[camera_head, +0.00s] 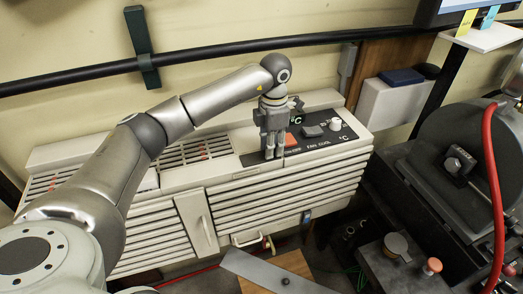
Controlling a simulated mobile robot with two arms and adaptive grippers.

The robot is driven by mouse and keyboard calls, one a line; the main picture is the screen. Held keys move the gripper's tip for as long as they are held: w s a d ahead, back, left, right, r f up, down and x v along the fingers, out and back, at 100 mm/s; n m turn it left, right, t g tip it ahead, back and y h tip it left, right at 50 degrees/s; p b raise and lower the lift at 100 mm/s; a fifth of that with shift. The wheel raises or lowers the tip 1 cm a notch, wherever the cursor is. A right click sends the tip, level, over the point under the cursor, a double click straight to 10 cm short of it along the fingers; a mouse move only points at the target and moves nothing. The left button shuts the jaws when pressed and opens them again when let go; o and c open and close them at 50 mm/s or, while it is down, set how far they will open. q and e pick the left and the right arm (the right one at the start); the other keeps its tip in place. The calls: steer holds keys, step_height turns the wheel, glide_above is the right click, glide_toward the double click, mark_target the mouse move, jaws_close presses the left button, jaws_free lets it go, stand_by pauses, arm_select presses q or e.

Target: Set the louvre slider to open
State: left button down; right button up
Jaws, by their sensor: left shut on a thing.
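My left gripper (271,153) points down at the left end of the dark control panel (313,148) on top of the cream wall unit (178,187). Its fingers are shut on the small knob of the louvre slider, which they mostly hide. A dark strip of the panel shows just left of the fingertips. Slatted top vents (192,151) lie left of the panel. The slider's exact position along its travel cannot be read. My right gripper is not in view.
A black pipe (220,48) runs along the wall behind. Dark machinery (455,150) with a red hose stands at the right.

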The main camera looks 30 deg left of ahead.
arm_select(q)
steer(key=shift+w+r, duration=0.1)
steer(key=shift+d, duration=0.1)
steer(key=c, duration=1.5)
jaws_free()
steer(key=o, duration=0.3)
steer(key=shift+w+d, duration=0.1)
steer(key=shift+w, duration=0.05)
steer(key=shift+r, duration=0.35)
step_height(320, 180, up, 11)
